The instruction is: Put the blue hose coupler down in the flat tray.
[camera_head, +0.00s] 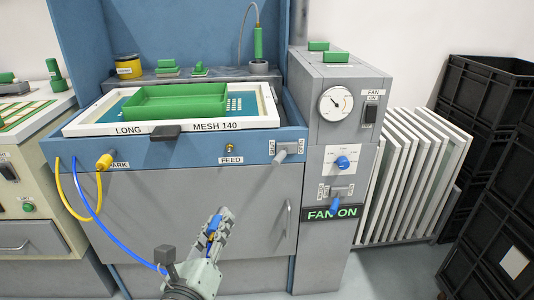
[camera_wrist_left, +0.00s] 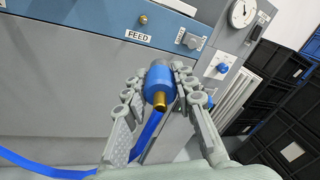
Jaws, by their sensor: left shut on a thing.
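The blue hose coupler (camera_wrist_left: 159,82) with its brass end shows in the left wrist view between the fingers of my left gripper (camera_head: 219,226), which is shut on it. In the head view only a small blue part of the coupler (camera_head: 213,224) shows between the fingers. A blue hose (camera_head: 97,220) runs from the machine front down to the gripper. The gripper is in front of the grey cabinet, below and to the right of the green flat tray (camera_head: 143,113). The tray lies in the white frame marked MESH 140 and looks empty. My right gripper is not in view.
A yellow coupler (camera_head: 104,161) with a yellow hose sits by the PARK label. A black handle (camera_head: 166,132) sticks out at the frame's front edge. A lever (camera_head: 287,149) and the FAN ON column (camera_head: 333,130) stand to the right. White frames (camera_head: 408,180) and black crates (camera_head: 484,100) are farther right.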

